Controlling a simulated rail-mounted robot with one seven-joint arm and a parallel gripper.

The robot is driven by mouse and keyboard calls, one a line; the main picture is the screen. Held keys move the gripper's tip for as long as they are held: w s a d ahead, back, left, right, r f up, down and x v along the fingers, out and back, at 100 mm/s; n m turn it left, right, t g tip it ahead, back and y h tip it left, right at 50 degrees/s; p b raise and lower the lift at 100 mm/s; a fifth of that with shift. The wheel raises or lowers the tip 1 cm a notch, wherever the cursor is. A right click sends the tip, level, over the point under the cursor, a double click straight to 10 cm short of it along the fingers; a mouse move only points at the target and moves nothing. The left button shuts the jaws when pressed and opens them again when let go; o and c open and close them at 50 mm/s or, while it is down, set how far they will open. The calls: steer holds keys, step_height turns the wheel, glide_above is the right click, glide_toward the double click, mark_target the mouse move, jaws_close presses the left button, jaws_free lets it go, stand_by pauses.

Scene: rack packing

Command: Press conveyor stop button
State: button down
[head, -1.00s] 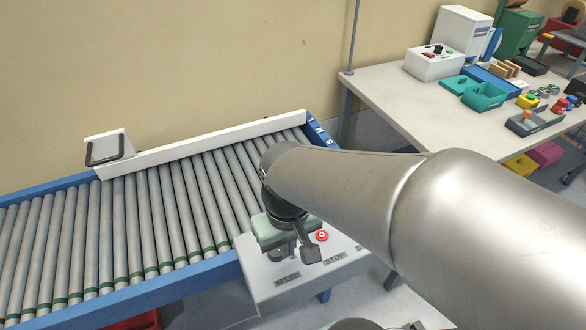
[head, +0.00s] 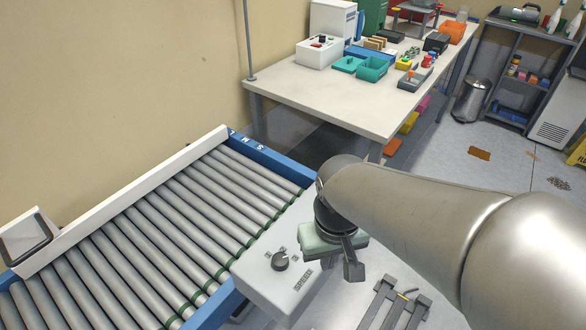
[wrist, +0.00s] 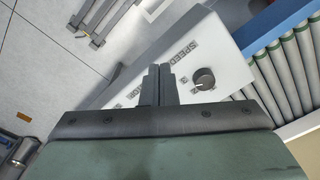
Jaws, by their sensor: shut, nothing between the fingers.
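The light grey control box (head: 255,292) stands at the near side of the conveyor, with a black speed knob (head: 280,261) and a SPEED label. The box also shows in the wrist view (wrist: 218,42), with the knob to the right of my fingers. The red stop button is hidden in both current views, and my gripper and arm cover the far part of the box in the head view. My gripper (wrist: 158,72) is shut and empty, with its fingers over the box top. I cannot tell whether the fingertips touch anything.
The roller conveyor (head: 150,228) with its blue frame and white side guard runs along the wall. A white table (head: 330,100) with bins and small boxes stands behind. A metal stand (head: 385,303) is on the floor right of the box.

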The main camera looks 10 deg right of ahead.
steer(key=w+d+r+m+t+y+p, duration=0.1)
steer(key=w+d+r+m+y+p, duration=0.1)
steer(key=w+m+y+p, duration=0.4)
steer(key=w+m+y, duration=0.2)
steer(key=w+m, duration=0.3)
steer(key=w, duration=0.3)
steer(key=shift+w+y, duration=0.3)
steer(key=shift+y, duration=0.1)
steer(key=shift+d, duration=0.1)
step_height(320, 180, down, 9)
steer(key=b, duration=0.6)
steer(key=shift+r+b, duration=0.15)
steer(key=shift+b, duration=0.25)
stand_by(0.7)
steer(key=shift+f+b, duration=0.4)
